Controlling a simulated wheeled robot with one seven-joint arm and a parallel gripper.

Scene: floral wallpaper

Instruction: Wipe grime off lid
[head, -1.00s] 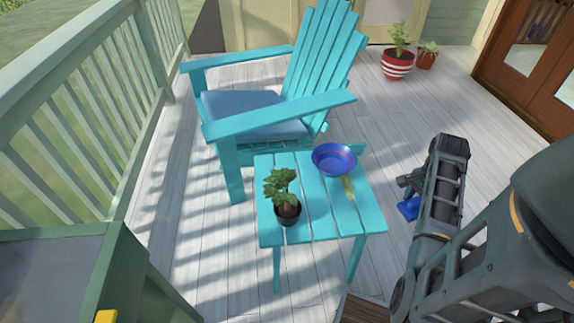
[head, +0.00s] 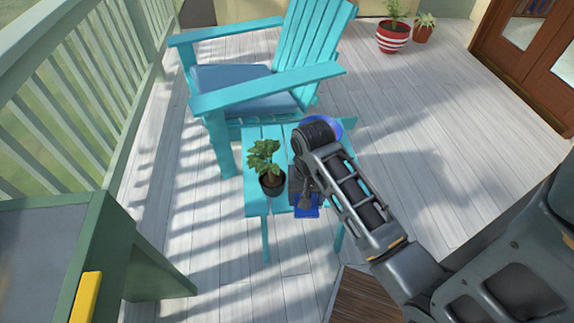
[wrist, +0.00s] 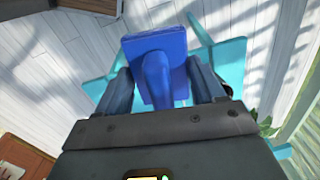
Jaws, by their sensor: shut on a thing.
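My gripper (wrist: 161,80) is shut on a blue tool (wrist: 178,54) with a flat rectangular head and a rounded grip between the fingers. In the head view the blue tool (head: 307,212) shows below my gripper at the front part of a turquoise slatted side table (head: 254,200). I cannot tell whether it touches the table. A blue bowl (head: 333,125) at the table's back is mostly hidden by my arm. The spot where a yellowish smear showed earlier, in front of the bowl, is hidden now. I cannot make out which thing is the lid.
A potted plant (head: 271,181) stands on the table, just left of my gripper. A turquoise armchair (head: 243,105) stands behind the table. A green-framed piece with a yellow part (head: 86,297) is at the lower left. Plank floor is free at right.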

